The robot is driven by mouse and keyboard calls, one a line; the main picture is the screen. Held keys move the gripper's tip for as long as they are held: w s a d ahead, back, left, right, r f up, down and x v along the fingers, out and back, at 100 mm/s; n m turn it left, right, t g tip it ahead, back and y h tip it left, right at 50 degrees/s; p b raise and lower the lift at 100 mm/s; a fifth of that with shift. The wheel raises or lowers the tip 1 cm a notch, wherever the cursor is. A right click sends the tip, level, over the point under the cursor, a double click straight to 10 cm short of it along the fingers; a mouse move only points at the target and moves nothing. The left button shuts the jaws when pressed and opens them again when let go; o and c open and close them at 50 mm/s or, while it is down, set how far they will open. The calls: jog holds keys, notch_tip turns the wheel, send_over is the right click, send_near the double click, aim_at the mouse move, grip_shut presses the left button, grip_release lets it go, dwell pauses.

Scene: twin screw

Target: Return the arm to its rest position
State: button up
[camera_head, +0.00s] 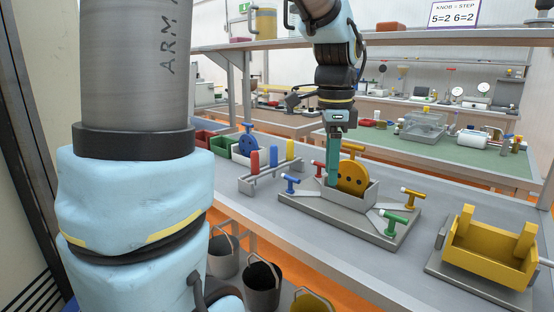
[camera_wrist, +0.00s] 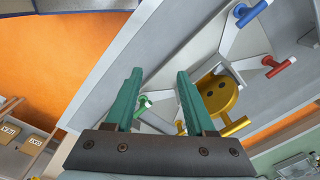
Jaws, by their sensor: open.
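My gripper (camera_head: 332,183) hangs from my arm above the grey fixture (camera_head: 345,222) on the bench, fingers pointing down. In the wrist view my gripper (camera_wrist: 159,76) has its two teal fingers apart with nothing held between them. A yellow disc (camera_head: 353,178) with a handle on top stands in the fixture's grey holder. The disc (camera_wrist: 217,93) shows just right of the right finger; I cannot tell whether they touch. T-handled knobs sit around the fixture: blue (camera_head: 290,184), green (camera_head: 395,222) and yellow (camera_head: 413,198), with a red one partly hidden.
A yellow bin (camera_head: 490,252) stands on a plate at the right. A rack (camera_head: 270,174) with red, blue and yellow pegs stands left of the fixture. Red, green and white bins (camera_head: 222,146) line the left, one with a blue disc. A shelf edge (camera_head: 400,39) runs behind my arm.

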jog(key=a+f+n, duration=0.2)
jog(key=a, duration=0.1)
jog(key=a+f+n, duration=0.2)
jog(key=a+n, duration=0.1)
jog(key=a+f+n, duration=0.3)
jog(key=shift+w+a+f+t, duration=0.1)
jog(key=shift+w+t, duration=0.1)
jog(key=shift+t, duration=0.1)
jog(key=s+a+f+n, duration=0.3)
jog(key=a+f+n, duration=0.3)
jog(key=a+n, duration=0.2)
jog(key=shift+a+n+t, duration=0.25)
jog(key=shift+n+t, duration=0.05)
jog(key=shift+n, duration=0.7)
